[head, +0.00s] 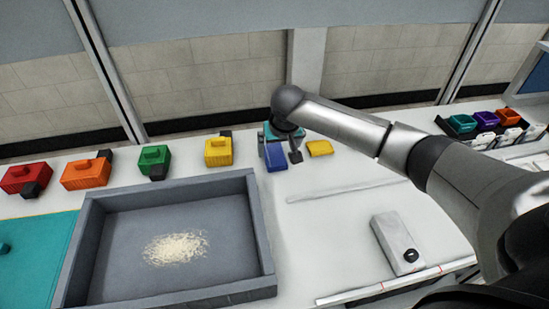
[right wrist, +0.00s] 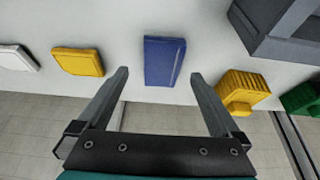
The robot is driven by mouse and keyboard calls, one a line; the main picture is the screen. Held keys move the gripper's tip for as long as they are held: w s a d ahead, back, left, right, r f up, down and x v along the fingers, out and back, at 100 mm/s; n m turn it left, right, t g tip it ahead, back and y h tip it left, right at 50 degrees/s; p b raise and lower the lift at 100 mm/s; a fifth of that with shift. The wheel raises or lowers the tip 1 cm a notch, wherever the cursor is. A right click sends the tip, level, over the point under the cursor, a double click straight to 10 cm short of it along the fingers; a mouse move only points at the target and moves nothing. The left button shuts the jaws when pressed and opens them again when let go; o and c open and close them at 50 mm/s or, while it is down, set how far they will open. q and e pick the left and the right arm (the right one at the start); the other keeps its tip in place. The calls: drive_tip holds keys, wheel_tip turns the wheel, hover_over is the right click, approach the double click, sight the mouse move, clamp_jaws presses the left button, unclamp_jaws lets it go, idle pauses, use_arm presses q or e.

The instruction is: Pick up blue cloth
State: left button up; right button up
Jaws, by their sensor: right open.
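The blue cloth (head: 275,158) is a flat, folded rectangle lying on the white table near its back edge. In the right wrist view the blue cloth (right wrist: 164,62) lies ahead of and between the fingertips. My right gripper (head: 279,152) reaches over the table from the right and is at the cloth, partly hiding it in the head view. In the wrist view the right gripper (right wrist: 159,76) is open, with nothing held between its fingers. I cannot tell its exact height above the table. My left gripper is not in view.
A yellow folded cloth (head: 320,148) lies just right of the blue one. A yellow block (head: 218,152) stands to the left, beside green, orange and red ones. A grey tray (head: 262,225) with pale grains is in front. A white box (head: 397,243) stands front right.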

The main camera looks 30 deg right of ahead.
sight(275, 155)
drive_tip(key=shift+w+f, duration=0.3)
drive_tip(key=b+x, duration=0.1)
drive_tip(key=x, duration=0.2)
drive_tip(key=shift+w+f+b, duration=0.15)
drive_tip(key=shift+w+b, duration=0.2)
drive_tip(key=shift+w, duration=0.15)
drive_tip(key=shift+f, duration=0.2)
drive_tip(key=shift+w, duration=0.1)
drive_tip(key=shift+f, duration=0.3)
drive_tip(key=c, duration=1.3)
